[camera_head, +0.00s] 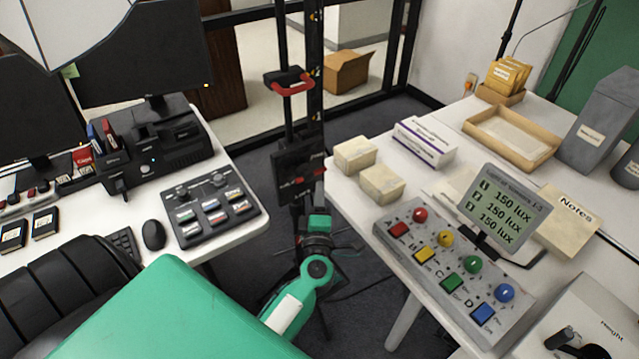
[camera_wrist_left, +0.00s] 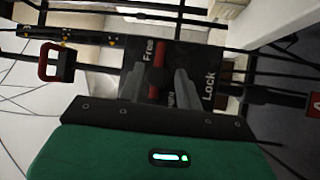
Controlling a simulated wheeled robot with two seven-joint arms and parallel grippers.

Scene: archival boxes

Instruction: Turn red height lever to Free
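The red height lever (camera_wrist_left: 158,58) is on a black panel (camera_wrist_left: 192,57) in the left wrist view. It runs up and down there, beside the word Free; the word Lock is at the right. Its exact setting is unclear. My left gripper (camera_wrist_left: 159,88) is open, with one grey finger on each side of the lever; contact cannot be told. In the head view the panel (camera_head: 297,160) is on a dark upright stand, with red bits near its lower edge. My left gripper (camera_head: 305,205) is in front of it, partly hidden by my green arm. My right gripper is not in view.
A red-handled bracket (camera_head: 290,82) sits higher on the stand. A left desk (camera_head: 226,160) holds a control box and mouse. A right table (camera_head: 345,190) holds a button console (camera_head: 450,265), a lux display (camera_head: 503,208) and boxes. Floor shows between them.

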